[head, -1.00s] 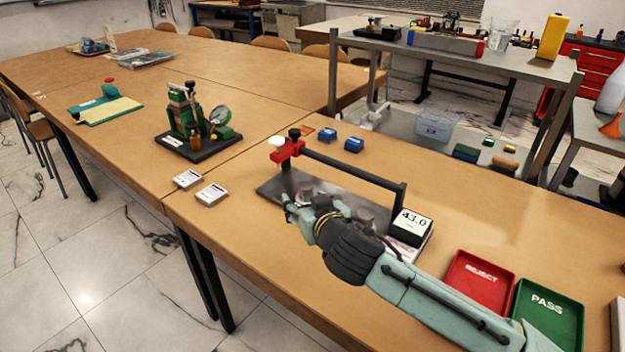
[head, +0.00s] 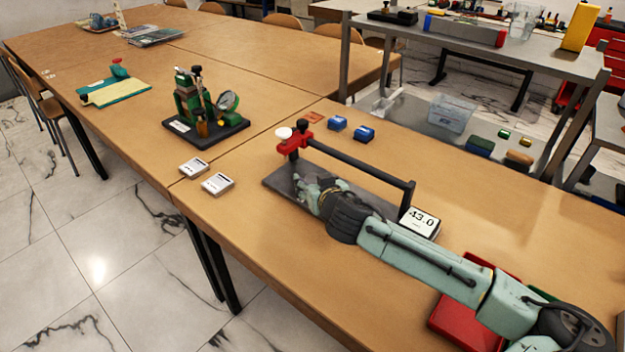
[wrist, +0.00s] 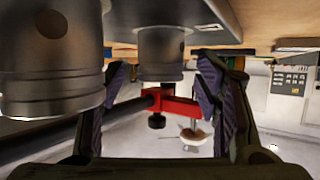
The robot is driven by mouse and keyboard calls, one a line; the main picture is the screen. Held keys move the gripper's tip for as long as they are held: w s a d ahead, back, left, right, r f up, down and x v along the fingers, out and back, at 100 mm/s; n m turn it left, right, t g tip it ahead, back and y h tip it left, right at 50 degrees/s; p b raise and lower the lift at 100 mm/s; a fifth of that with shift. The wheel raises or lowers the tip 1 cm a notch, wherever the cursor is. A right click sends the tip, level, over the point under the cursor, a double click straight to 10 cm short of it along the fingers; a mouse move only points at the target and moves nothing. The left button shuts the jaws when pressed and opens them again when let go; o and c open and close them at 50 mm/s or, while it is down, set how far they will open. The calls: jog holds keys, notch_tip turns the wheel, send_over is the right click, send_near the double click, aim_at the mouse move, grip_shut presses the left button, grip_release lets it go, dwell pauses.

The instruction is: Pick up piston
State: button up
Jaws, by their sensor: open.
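Two metallic cylinders that look like pistons show in the wrist view, which looks upside down. One piston (wrist: 160,52) is ahead, between the fingers in the picture. The other piston (wrist: 48,65) is large and close at the left, outside the left finger. Both meet the dark plate above them in that picture. My gripper (wrist: 166,80) is open, with a finger on each side of the middle piston; I cannot tell whether they touch it. In the head view my gripper (head: 308,190) is low over the dark plate (head: 280,180), and my arm hides most of the pistons.
A black bar with a red clamp (head: 294,144) spans the plate's far side. A display reading 43.0 (head: 420,222) stands at its right end. A red tray (head: 455,325) lies partly under my arm. Two blue blocks (head: 364,133) sit behind.

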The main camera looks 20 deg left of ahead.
jog(key=shift+x, duration=0.95)
jog(key=shift+c, duration=0.3)
jog(key=c, duration=1.3)
jog(key=shift+o, duration=0.2)
jog(key=shift+r, duration=0.15)
